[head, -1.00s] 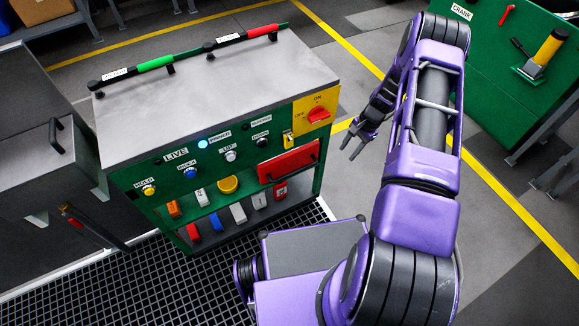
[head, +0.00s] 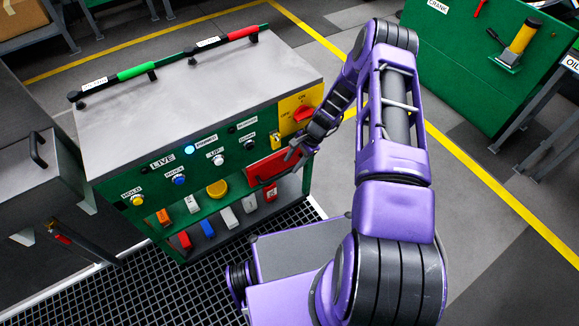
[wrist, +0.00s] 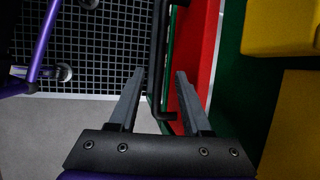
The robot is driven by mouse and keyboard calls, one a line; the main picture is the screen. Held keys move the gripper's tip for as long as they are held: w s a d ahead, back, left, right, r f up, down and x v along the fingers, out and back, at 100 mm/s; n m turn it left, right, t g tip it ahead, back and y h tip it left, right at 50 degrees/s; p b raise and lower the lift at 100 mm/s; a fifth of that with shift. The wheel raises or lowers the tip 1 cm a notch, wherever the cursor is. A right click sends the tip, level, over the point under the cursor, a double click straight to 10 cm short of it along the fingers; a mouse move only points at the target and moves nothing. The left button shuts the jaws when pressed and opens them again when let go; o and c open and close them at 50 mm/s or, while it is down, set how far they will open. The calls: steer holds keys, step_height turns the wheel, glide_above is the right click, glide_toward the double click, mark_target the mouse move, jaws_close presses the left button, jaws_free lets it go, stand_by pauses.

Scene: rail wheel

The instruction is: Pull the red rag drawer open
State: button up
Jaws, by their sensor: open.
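The red rag drawer (head: 266,168) is in the lower right of the green cabinet front, and it looks shut in the head view. Its red face (wrist: 204,50) also shows in the wrist view. A black bar handle (wrist: 156,70) stands off that face. My gripper (head: 292,156) is at the right part of the drawer front and hides some of it. In the wrist view my gripper (wrist: 161,75) is open, and the handle lies between its two fingers, with the right finger on the drawer-face side. I see no firm contact with the handle.
Above the drawer is a yellow panel with a red ON/OFF switch (head: 303,114). Coloured knobs, labels and an open shelf of small blocks (head: 228,217) are to the left. A green crank bench (head: 470,60) stands at the right. A black grid mat (head: 150,285) lies in front.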

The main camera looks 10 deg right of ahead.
steer(key=shift+x, duration=1.5)
steer(key=shift+c, duration=0.2)
jaws_close()
steer(key=shift+d, duration=0.1)
